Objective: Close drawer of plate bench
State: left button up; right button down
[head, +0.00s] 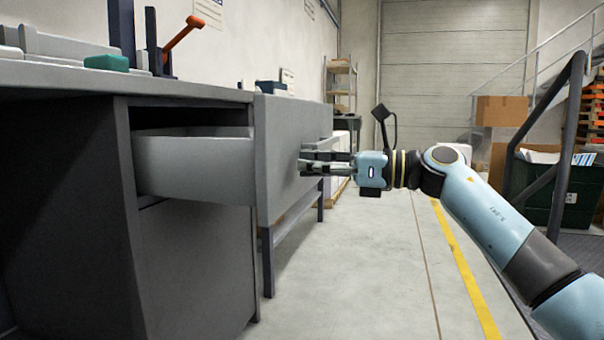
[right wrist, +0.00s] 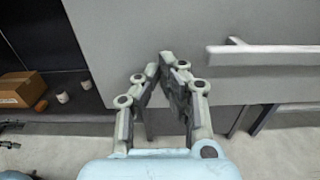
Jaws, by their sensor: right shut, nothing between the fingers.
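The plate bench (head: 60,180) is dark grey and fills the left of the head view. Its drawer (head: 195,167) is pulled out, with the side wall showing and the grey front panel (head: 285,145) standing well away from the cabinet. My right gripper (head: 305,163) is at the front panel, beside the drawer handle (head: 325,143). In the right wrist view the gripper (right wrist: 167,58) is shut and empty in front of the panel. The handle bar (right wrist: 265,54) lies to its right. I cannot tell whether the fingertips touch the panel. My left gripper is out of view.
An orange-handled tool (head: 182,35) and a green block (head: 106,62) are on the bench top. A floor aisle with a yellow line (head: 462,265) is clear. A dark green bin (head: 552,190) and a rail stand at the right. A cardboard box (right wrist: 20,88) shows in the wrist view.

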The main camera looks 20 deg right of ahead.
jog(key=shift+x, duration=0.9)
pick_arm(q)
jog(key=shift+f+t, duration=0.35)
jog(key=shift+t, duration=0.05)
